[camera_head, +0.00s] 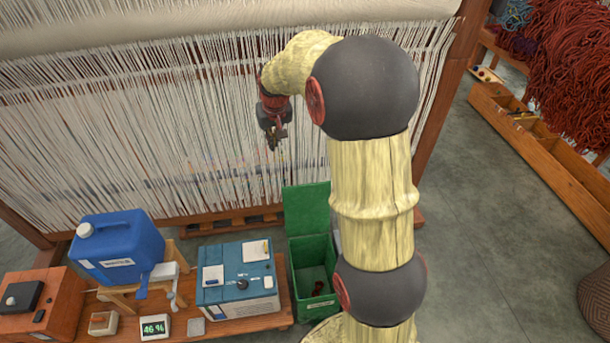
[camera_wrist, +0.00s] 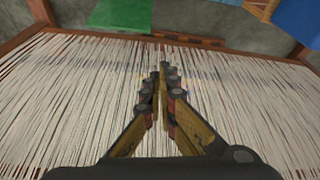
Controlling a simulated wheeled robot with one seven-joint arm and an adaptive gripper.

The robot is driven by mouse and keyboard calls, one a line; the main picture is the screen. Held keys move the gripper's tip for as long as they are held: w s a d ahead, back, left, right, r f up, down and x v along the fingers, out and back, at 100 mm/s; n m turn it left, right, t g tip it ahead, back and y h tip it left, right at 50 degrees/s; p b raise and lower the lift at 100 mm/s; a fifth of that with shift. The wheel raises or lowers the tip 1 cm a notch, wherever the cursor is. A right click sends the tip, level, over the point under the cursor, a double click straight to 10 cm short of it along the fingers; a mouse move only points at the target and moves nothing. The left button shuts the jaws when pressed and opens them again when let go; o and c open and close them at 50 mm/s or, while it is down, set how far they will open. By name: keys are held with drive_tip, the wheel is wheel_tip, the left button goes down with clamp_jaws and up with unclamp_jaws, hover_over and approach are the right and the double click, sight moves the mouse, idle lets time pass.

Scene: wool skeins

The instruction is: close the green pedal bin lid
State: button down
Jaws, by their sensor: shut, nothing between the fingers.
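The green pedal bin (camera_head: 318,304) stands on the floor at the right end of the low wooden bench. Its lid (camera_head: 307,209) is open and stands upright at the bin's back edge, towards the loom. Something small and dark red lies inside the bin. My gripper (camera_head: 274,143) is up in front of the loom threads, above and left of the lid, apart from it. In the wrist view my gripper (camera_wrist: 159,75) has its fingers together with nothing between them. A green panel, seemingly the lid (camera_wrist: 122,14), shows at the top of that view.
The loom's white threads (camera_head: 120,120) fill the back. The bench (camera_head: 228,325) holds a blue jug (camera_head: 117,247), a blue box (camera_head: 238,292) and a small display (camera_head: 155,327). A wooden trough (camera_head: 540,145) lies right. The floor between (camera_head: 490,230) is clear.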

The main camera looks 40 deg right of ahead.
drive_tip(key=w+d+f+m+g+p, duration=0.1)
drive_tip(key=w+d+f+p, duration=0.25)
drive_tip(key=d+f, duration=0.7)
drive_tip(key=w+d+f+m+p, duration=0.15)
drive_tip(key=w+d+f, duration=0.45)
drive_tip(key=f, duration=0.8)
drive_tip(key=s+f+b, duration=0.2)
drive_tip(key=s+f, duration=0.1)
drive_tip(key=f, duration=0.6)
drive_tip(key=shift+d+f+b, duration=0.15)
drive_tip(key=shift+b, duration=0.25)
drive_tip(key=shift+s+n, duration=0.2)
drive_tip(key=shift+n, duration=0.05)
